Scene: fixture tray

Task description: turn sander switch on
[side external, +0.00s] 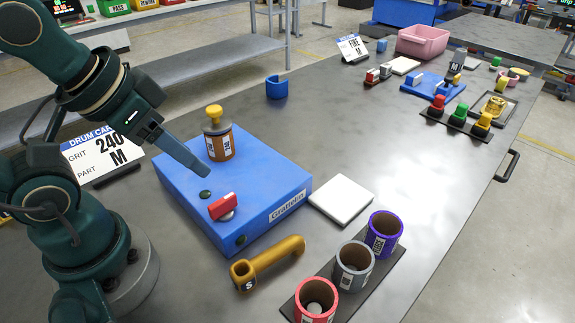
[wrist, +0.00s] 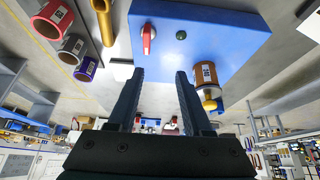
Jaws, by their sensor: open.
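The sander is a blue box (side external: 262,180) labelled "Grattelin", lying on the grey table. Its red switch (side external: 222,206) sits on the top face near the front left, and it shows in the wrist view (wrist: 148,38). A dark green button (side external: 205,194) is beside the switch. A brown drum (side external: 221,146) with a yellow knob stands upright at the back of the box. My gripper (side external: 206,170) is above the box's left part, apart from the switch. In the wrist view its two fingers (wrist: 161,74) are spread with nothing between them.
A mustard-coloured handled tool (side external: 270,260) lies in front of the box. Several sleeves stand on a black strip (side external: 345,295) at front right. A white pad (side external: 342,198) lies right of the box, and a "240 M" card (side external: 104,152) stands left.

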